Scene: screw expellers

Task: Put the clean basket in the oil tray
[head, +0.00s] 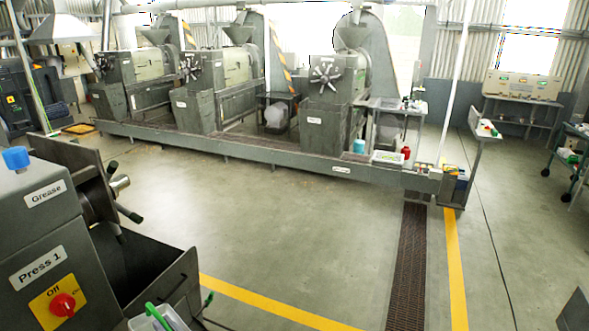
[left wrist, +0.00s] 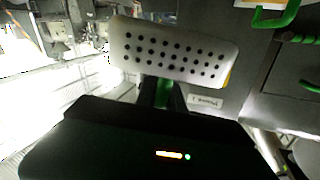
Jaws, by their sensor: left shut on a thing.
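A pale basket (left wrist: 175,50) with rows of dark holes fills the upper middle of the left wrist view. Its green grip (left wrist: 162,92) lies between the dark fingers of my left gripper (left wrist: 165,98), which is shut on it. In the head view, a pale basket (head: 146,323) with a green handle shows at the bottom edge, beside Press 1 (head: 42,235). My left gripper is hard to make out there. A dark open bin (head: 178,278) sits under the press; I cannot tell if it is the oil tray. My right gripper is not seen.
Press 1 has a red switch (head: 63,304) and a blue cap (head: 16,158). A row of similar presses (head: 225,75) stands on a long base at the back. The floor between is clear, with yellow lines (head: 275,305) and a brown grating (head: 408,265).

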